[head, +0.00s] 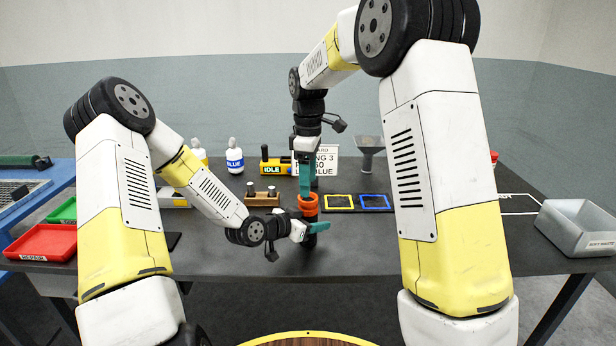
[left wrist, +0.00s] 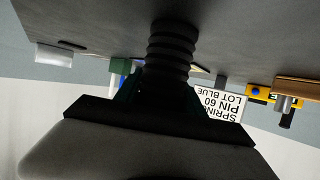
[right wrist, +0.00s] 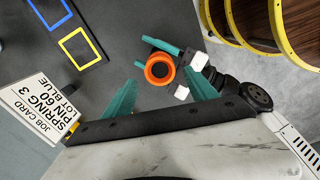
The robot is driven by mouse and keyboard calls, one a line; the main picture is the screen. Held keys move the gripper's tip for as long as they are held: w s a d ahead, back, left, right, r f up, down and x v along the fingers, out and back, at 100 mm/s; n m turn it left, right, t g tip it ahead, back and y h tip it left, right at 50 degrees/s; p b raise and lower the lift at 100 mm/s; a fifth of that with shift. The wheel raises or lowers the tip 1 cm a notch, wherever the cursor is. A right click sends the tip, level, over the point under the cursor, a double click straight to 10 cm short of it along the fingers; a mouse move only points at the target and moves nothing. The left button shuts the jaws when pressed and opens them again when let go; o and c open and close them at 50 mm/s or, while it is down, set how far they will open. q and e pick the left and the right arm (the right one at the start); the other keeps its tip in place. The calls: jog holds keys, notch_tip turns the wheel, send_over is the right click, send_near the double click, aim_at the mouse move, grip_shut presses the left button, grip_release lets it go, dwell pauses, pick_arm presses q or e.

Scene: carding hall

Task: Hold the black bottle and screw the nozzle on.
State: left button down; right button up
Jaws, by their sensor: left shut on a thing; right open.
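The black bottle (head: 311,240) stands upright near the middle of the dark table, mostly hidden by my left gripper. Its ribbed dark side shows in the left wrist view (left wrist: 171,50). My left gripper (head: 314,228) is shut on it from the left. The orange nozzle (head: 307,207) is at the top of the bottle; from above it shows as an orange ring in the right wrist view (right wrist: 160,68). I cannot tell whether its thread is engaged. My right gripper (head: 305,192) points down just above the nozzle, open, with its fingers apart on either side of it in the right wrist view.
A job card (head: 323,161) stands behind, beside a yellow IDLE box (head: 271,166). Yellow and blue framed pads (head: 357,209) lie right of the bottle. A wooden block (head: 262,199) is left. A red tray (head: 42,242) and grey bin (head: 577,228) are at the sides.

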aim_at(308, 202)
jog(key=n, duration=0.7)
jog(key=shift+r, duration=0.2)
jog(key=n, duration=0.4)
jog(key=shift+r, duration=0.1)
jog(key=n, duration=0.4)
jog(key=shift+r+n, duration=0.1)
jog(key=shift+n, duration=0.3)
jog(key=shift+f, duration=4.05)
jog(key=shift+c, duration=0.3)
jog(key=c, duration=1.4)
jog(key=m, duration=0.6)
jog(key=shift+m, duration=0.4)
jog(key=m, duration=0.6)
